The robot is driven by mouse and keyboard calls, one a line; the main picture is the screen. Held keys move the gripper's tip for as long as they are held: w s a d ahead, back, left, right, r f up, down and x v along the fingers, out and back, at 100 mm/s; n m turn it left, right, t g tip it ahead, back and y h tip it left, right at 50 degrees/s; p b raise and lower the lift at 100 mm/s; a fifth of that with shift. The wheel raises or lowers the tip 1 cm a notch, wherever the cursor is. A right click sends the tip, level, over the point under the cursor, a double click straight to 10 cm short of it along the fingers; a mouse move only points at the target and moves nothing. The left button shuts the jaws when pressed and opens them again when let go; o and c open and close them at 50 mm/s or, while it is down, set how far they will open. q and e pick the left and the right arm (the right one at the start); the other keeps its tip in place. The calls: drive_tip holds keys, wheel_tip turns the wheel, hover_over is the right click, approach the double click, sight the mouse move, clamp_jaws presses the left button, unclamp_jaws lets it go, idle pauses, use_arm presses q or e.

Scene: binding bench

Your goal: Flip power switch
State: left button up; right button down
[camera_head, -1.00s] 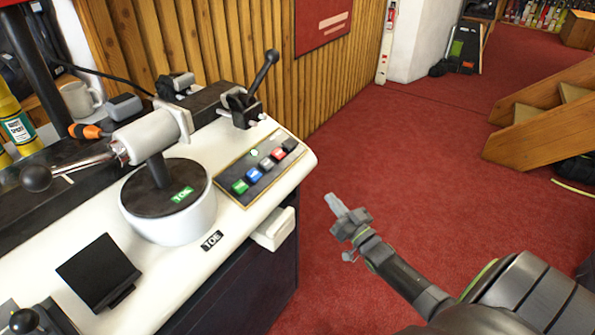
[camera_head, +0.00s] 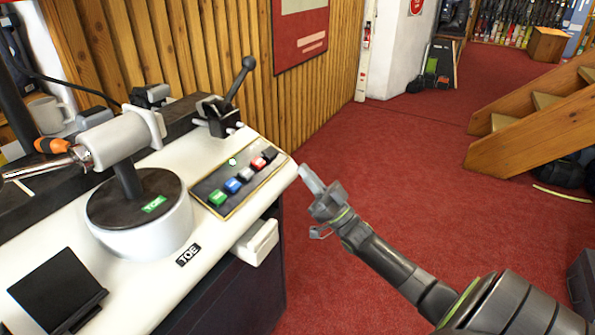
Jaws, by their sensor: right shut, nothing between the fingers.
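The binding bench (camera_head: 225,228) has a control panel (camera_head: 222,181) near its right edge. The panel carries a row of rocker switches: a green one (camera_head: 217,198), a blue one (camera_head: 233,186), a grey one, a red one (camera_head: 258,164) and a dark one (camera_head: 269,154) at the far end. A small pale green round spot shows beside the row. Which switch is the power switch I cannot tell. My right gripper (camera_head: 312,181) is shut and empty, to the right of the panel and apart from it. My left gripper is not in view.
A black lever (camera_head: 238,80) stands up behind the panel. A toe clamp on a round white base (camera_head: 145,228) stands left of it. A white block (camera_head: 256,243) sticks out below the bench edge. Red carpet right of the bench is open; wooden stairs (camera_head: 540,125) stand farther right.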

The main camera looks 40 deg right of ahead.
sight(279, 172)
drive_tip(key=x, duration=0.9)
drive_tip(key=f, duration=0.1)
drive_tip(key=f+b, duration=0.1)
drive_tip(key=f, duration=0.1)
drive_tip(key=shift+w+a, duration=0.25)
drive_tip(key=shift+a, duration=0.15)
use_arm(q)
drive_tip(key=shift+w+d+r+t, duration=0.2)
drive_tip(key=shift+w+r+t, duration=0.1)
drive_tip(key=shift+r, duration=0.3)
use_arm(e)
drive_tip(key=shift+w+a+f, duration=0.15)
drive_tip(key=shift+a+f, duration=0.05)
drive_tip(key=shift+f, duration=0.25)
drive_tip(key=shift+f, duration=0.1)
